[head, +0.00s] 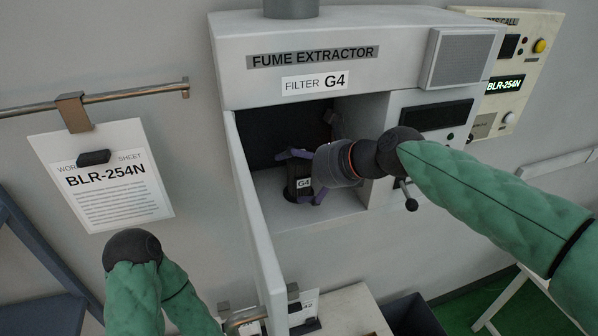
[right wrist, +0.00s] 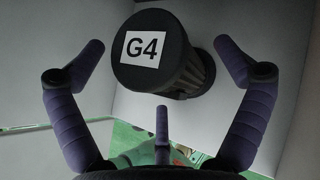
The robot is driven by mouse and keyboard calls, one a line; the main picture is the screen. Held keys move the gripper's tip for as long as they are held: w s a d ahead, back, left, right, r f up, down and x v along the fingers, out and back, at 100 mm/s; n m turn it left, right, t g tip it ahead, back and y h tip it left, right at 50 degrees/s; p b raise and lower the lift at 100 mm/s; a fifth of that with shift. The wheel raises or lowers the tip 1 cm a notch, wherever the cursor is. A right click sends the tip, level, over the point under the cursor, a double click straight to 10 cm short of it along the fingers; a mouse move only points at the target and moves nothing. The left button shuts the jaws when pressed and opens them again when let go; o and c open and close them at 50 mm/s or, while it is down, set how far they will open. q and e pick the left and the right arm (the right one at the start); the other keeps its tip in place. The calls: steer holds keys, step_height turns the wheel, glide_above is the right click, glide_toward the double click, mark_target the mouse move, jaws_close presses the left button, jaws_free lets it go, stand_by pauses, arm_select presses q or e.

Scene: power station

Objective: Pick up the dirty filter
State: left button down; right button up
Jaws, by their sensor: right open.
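The filter (head: 292,177) is a dark cylinder with a white G4 label. It sits inside the open compartment of the fume extractor (head: 230,85), partly hidden by my right gripper (head: 301,176). In the right wrist view the filter (right wrist: 200,72) shows its dark round end and G4 label close ahead, with a ribbed body behind. My right gripper (right wrist: 160,45) is open, with purple fingers at the left and right of the filter and a gap on each side. A third finger shows below it. My left arm is at lower left in the head view; its gripper is not seen.
The extractor's door (head: 252,215) stands open at the left of the compartment. A BLR-254N work sheet (head: 115,195) hangs from a rail (head: 25,108). A panel (head: 515,65) reading BLR-254N is at upper right. A light surface (head: 350,310) and dark bin (head: 412,318) are below.

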steer(key=shift+a+f, duration=0.15)
steer(key=shift+a, duration=0.05)
steer(key=c, duration=1.4)
